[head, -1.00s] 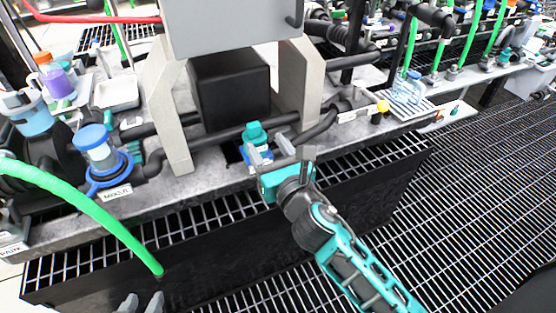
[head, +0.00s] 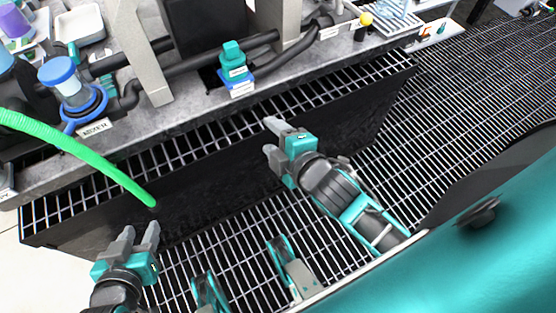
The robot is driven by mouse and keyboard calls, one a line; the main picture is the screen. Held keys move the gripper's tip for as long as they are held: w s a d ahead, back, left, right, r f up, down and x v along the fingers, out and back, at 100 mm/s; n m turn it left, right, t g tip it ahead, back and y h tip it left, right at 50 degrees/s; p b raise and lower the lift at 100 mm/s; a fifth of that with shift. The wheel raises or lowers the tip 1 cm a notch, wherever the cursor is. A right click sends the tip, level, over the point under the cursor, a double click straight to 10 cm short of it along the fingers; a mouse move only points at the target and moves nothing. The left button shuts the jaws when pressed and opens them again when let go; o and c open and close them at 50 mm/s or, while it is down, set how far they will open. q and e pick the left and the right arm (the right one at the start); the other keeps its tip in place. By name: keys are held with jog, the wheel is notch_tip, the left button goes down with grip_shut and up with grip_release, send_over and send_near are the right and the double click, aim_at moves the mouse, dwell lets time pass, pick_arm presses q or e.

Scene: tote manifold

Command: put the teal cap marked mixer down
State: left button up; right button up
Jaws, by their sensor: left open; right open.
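The teal cap (head: 233,58) stands upright at the bench's front edge, on a small blue base (head: 238,83) with a white label. A pale label is on the cap, too small to read. My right gripper (head: 269,137) is open and empty, in front of the bench and clear of the cap. My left gripper (head: 138,237) is open and empty at the lower left, over the floor grating. A MIXER plate (head: 95,128) is on the bench edge at the left, beside a clear vessel with a blue lid (head: 57,70) in a blue ring (head: 100,107).
A green hose (head: 85,160) hangs over the bench edge above my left gripper. A yellow knob (head: 366,19) is at the right. Floor grating (head: 450,110) is open at the right.

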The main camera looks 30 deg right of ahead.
jog(key=s+a+f+m+g+y, duration=0.1)
jog(key=s+f+m, duration=0.4)
jog(key=m, duration=0.8)
jog(key=shift+a+g+y, duration=0.3)
jog(key=shift+g, duration=0.6)
